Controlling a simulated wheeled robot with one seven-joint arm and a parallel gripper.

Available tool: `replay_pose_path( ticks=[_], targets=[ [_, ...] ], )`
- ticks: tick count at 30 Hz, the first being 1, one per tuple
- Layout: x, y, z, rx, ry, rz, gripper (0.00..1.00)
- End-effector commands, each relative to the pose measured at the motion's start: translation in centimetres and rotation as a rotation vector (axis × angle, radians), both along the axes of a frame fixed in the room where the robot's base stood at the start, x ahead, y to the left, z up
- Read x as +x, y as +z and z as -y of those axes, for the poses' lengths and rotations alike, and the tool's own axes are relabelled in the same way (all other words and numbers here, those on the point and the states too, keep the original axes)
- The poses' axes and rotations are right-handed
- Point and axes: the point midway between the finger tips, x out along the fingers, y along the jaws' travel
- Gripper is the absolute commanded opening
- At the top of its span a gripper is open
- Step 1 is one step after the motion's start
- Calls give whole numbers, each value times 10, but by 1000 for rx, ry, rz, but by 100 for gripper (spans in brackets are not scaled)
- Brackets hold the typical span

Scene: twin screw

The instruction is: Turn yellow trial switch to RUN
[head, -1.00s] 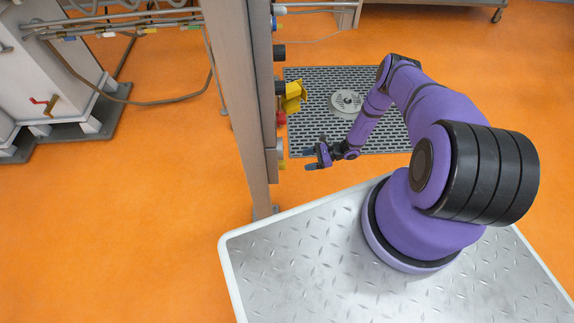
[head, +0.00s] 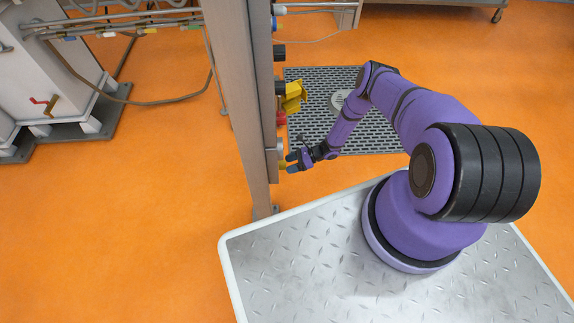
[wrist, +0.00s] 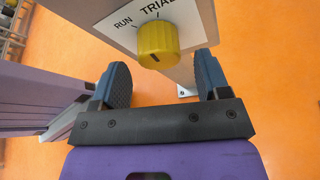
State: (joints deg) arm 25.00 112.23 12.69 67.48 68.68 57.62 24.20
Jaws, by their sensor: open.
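The yellow trial switch (wrist: 157,40) is a round ribbed knob on a white label plate (wrist: 122,28), seen in the wrist view. The words RUN and TRIAL are printed on the plate, RUN to the left and TRIAL above the knob. A dark mark shows on the knob's near face; which label the knob points to is hard to tell. My gripper (wrist: 162,66) is open, with its blue-grey fingers apart on either side of the knob, which is near the fingertips. In the head view my gripper (head: 290,162) is close to the panel's edge, and the knob is mostly hidden there.
The panel post (head: 246,100) stands upright. A larger yellow handle (head: 293,97) and a red part (head: 281,118) stick out above my gripper. A floor grate (head: 320,120) lies behind. The orange floor to the left is clear near the post.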

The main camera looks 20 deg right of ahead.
Motion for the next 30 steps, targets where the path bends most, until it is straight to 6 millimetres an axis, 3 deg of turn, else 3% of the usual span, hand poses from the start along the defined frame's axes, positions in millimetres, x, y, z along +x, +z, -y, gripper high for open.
replay_pose_path(
  ticks=[6,15,22,30],
  targets=[
    [3,-6,-15,0,-1,0,69],
    [3,-7,-17,0,-1,0,69],
    [3,-7,-17,0,-1,0,20],
    [4,-6,-16,-6,-2,23,20]
  ],
)
